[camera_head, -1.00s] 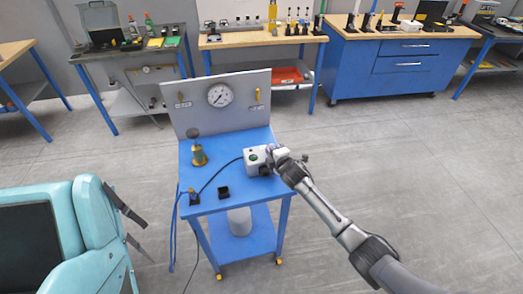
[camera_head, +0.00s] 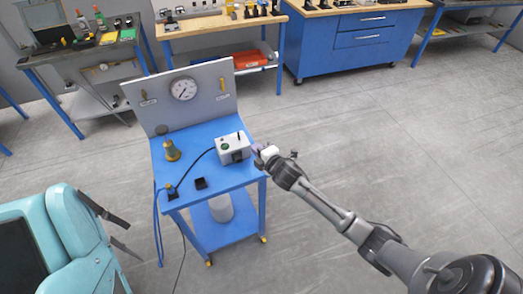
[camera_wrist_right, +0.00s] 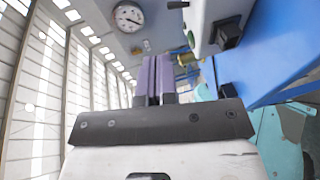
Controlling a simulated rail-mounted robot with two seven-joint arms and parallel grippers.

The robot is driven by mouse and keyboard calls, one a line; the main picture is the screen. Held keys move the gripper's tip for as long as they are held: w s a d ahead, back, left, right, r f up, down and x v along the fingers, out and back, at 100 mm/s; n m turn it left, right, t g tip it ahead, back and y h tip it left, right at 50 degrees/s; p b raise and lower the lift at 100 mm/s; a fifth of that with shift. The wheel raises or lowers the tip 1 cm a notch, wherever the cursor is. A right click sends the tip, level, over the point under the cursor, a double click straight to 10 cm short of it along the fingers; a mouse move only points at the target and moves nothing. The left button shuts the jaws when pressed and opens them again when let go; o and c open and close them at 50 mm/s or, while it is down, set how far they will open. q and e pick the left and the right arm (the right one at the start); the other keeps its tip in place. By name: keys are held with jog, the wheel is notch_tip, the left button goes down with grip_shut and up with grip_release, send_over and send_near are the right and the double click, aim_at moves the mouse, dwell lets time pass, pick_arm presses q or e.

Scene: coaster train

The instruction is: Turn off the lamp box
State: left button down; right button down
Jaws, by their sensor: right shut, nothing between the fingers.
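The lamp box (camera_head: 233,148) is a pale grey box with a green button on top and a black part on its front side. It sits at the right of the blue cart's top (camera_head: 200,137). In the right wrist view the box (camera_wrist_right: 203,22) is at the upper right, with a black part (camera_wrist_right: 229,33) sticking out. My right gripper (camera_head: 261,152) is just right of the box, apparently apart from it. Its purple fingers (camera_wrist_right: 153,62) are together with nothing between them. My left gripper is out of view.
A grey panel with a gauge (camera_head: 184,89) stands at the cart's back. A brass fitting (camera_head: 172,151) and a small black block (camera_head: 201,183) are on the cart top. A cable runs left from the box. A teal seat (camera_head: 75,235) is at lower left. The floor at right is clear.

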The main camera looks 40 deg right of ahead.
jog(key=shift+r+v, duration=0.25)
jog(key=shift+v, duration=0.9)
